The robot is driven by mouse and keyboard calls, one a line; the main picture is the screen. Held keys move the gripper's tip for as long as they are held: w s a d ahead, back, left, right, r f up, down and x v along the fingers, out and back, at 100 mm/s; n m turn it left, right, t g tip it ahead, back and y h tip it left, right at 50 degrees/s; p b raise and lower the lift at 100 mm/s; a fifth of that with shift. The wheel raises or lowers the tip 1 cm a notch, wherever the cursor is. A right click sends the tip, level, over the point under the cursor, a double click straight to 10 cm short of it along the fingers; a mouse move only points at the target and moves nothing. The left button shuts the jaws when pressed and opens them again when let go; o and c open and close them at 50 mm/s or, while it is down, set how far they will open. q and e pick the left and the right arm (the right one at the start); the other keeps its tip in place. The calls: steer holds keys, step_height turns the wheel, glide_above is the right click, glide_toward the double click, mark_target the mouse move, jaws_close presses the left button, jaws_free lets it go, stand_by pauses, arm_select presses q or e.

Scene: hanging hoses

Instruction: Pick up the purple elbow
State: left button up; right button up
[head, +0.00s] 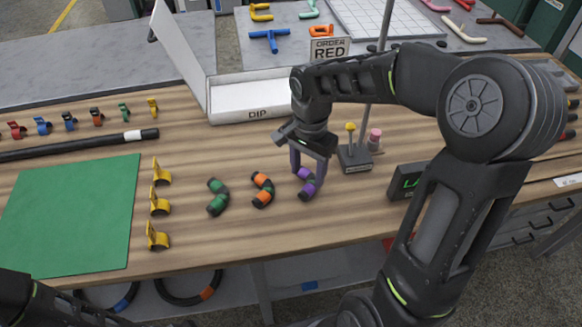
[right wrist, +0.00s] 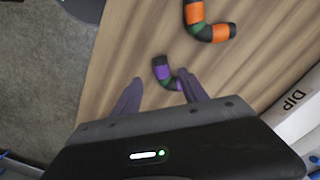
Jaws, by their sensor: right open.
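The purple elbow (head: 308,184) is a short bent piece with purple bands and black ends, lying on the wooden table. My right gripper (head: 309,170) is above it, pointing down, with its fingers apart. In the right wrist view the purple elbow (right wrist: 163,72) shows between and just beyond the open fingers (right wrist: 157,95); part of it is hidden by the gripper body. I cannot tell whether the fingers touch it. Part of my left arm shows at the lower left of the head view, but its gripper is out of view.
An orange elbow (head: 262,190) lies close left of the purple one, and a green elbow (head: 217,197) lies further left. A small stand (head: 354,160) with yellow and pink pegs is close on the right. The white DIP tray (head: 250,98) is behind. A green mat (head: 70,215) lies at left.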

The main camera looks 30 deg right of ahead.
mark_target(308, 188)
steer(key=shift+w+d+r, duration=0.25)
steer(key=shift+w+r, duration=0.05)
steer(key=shift+w, duration=0.05)
steer(key=shift+s+r, duration=0.1)
steer(key=shift+s, duration=0.15)
steer(key=shift+f, duration=1.4)
step_height(308, 188, down, 5)
steer(key=shift+f+p, duration=0.1)
steer(key=shift+p, duration=0.55)
steer(key=shift+c, duration=0.3)
jaws_close()
